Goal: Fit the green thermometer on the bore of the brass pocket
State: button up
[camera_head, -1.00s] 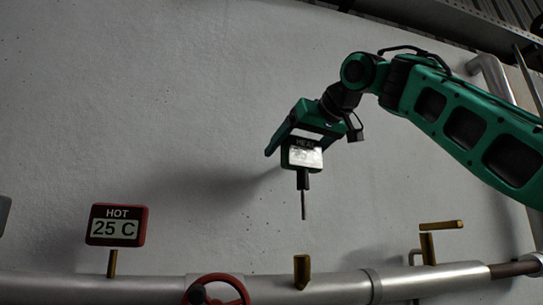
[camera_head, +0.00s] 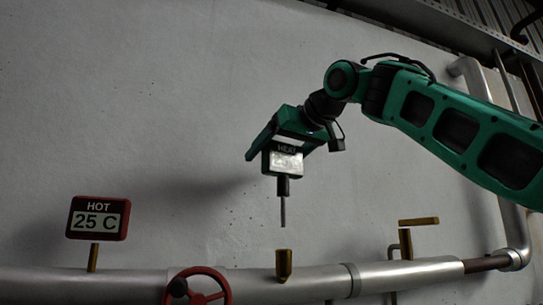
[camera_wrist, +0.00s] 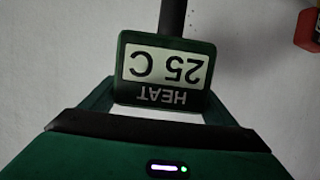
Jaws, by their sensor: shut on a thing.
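The green thermometer (camera_head: 283,163) has a square head with a pale display and a thin stem pointing straight down. My gripper (camera_head: 280,151) is shut on its head. In the wrist view the thermometer (camera_wrist: 165,72) shows upside down between the fingers, reading HEAT and 25 C. The brass pocket (camera_head: 284,266) stands upright on the silver pipe, below the stem. In the head view the stem tip is roughly in line with the pocket's top, with a clear gap between them. The bore opening itself cannot be seen from this angle.
A red HOT thermometer (camera_head: 98,218) stands on the pipe (camera_head: 320,283) at left. A red handwheel (camera_head: 197,287) is left of the pocket, and a brass lever valve (camera_head: 406,240) is to its right. The wall behind is bare.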

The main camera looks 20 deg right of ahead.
aim_at(287, 185)
notch_tip(287, 185, down, 3)
jog(key=shift+f, duration=0.15)
dwell(0.3)
jog(key=shift+s+a, duration=0.1)
dwell(0.6)
jog(key=shift+f, duration=2.95)
dwell(0.9)
jog(key=o, duration=1.2)
jog(key=shift+c, duration=0.2)
jog(key=v, duration=1)
jog(key=shift+s+r, duration=0.1)
jog(key=shift+s, duration=0.15)
